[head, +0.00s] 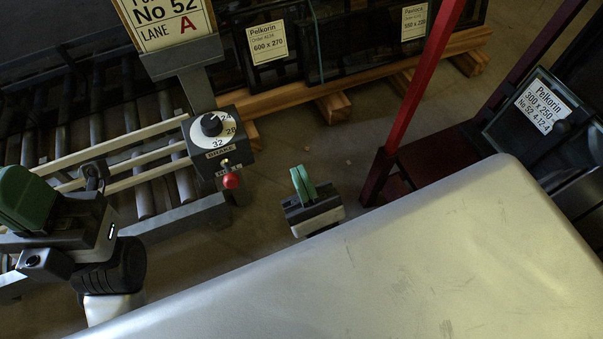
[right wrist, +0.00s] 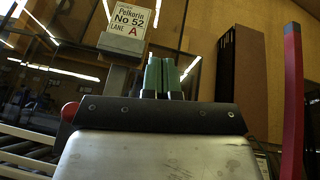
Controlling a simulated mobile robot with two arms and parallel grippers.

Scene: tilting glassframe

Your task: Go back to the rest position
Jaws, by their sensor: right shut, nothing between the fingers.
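My right gripper (head: 303,185) shows in the middle of the head view, its green fingers together and empty. It is apart from the brake box to its left and the red post to its right. The right wrist view shows its two green fingers (right wrist: 163,76) side by side, pointing away, with nothing held. My left gripper (head: 27,199) is at the left edge of the head view, in front of the roller conveyor. Only a green finger pad and part of the wrist show, so its opening is hidden.
A brake box (head: 219,134) with a dial and red knob (head: 231,181) stands at the end of the roller conveyor (head: 147,110). A lane sign (head: 165,20) rises above it. Framed panes (head: 263,60) rest on wooden skids behind. A red post (head: 420,75) stands right; bare floor lies between.

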